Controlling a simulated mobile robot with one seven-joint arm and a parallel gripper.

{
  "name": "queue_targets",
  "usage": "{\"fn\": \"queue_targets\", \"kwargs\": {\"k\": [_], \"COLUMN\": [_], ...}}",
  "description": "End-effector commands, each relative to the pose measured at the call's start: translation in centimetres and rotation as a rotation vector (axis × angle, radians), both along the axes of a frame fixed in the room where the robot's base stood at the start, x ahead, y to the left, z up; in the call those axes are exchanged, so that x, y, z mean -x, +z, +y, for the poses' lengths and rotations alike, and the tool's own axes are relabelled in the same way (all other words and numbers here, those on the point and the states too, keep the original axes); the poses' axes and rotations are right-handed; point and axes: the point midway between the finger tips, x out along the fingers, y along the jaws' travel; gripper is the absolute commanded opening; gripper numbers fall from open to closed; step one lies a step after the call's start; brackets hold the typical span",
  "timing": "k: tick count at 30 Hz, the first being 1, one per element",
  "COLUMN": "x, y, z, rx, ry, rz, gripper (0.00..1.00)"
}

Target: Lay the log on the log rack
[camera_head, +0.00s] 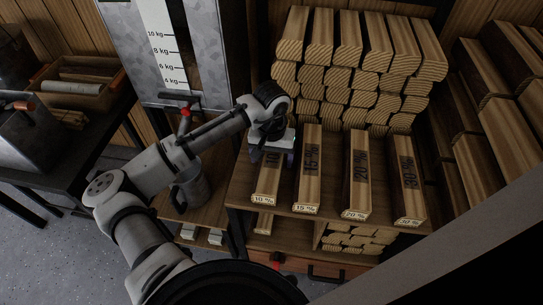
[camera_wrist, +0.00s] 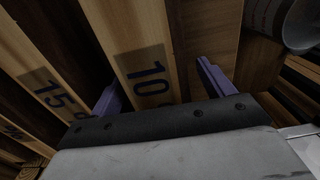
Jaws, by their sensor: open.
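Several squared logs lie side by side on the wooden bench top, with printed labels: the 10 % log (camera_head: 267,186), the 15 % log (camera_head: 308,175), the 20 % log (camera_head: 358,178) and the 30 % log (camera_head: 405,185). My gripper (camera_head: 271,158) is over the far part of the 10 % log, with its jaws open. In the wrist view the purple fingers of my gripper (camera_wrist: 157,85) straddle the 10 % log (camera_wrist: 143,45), one on each side. The gap to the log cannot be judged. I cannot tell which structure is the log rack.
A tall log stack (camera_head: 355,75) stands behind the bench, and a bigger dark pile (camera_head: 500,110) is at right. A metal jug (camera_head: 190,190) stands left of the bench. A kilogram scale (camera_head: 165,45) is at back left.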

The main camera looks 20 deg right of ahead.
Motion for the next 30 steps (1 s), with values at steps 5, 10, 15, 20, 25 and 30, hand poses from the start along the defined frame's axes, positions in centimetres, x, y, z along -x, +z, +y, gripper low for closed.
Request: {"fn": "queue_targets", "kwargs": {"k": [5,10,15,20,25,30], "x": [0.0,0.0,0.0,0.0,0.0,0.0], "y": [0.9,4.1,7.9,10.7,12.1,12.4], "z": [0.0,-0.1,-0.1,-0.1,-0.1,0.0], "rx": [0.001,0.002,0.003,0.001,0.001,-0.001], "ry": [0.000,-0.001,-0.002,-0.001,0.000,0.000], "rz": [-0.002,-0.002,-0.002,-0.002,-0.001,0.001], "gripper": [0.81,0.81,0.81,0.81,0.81,0.81]}}
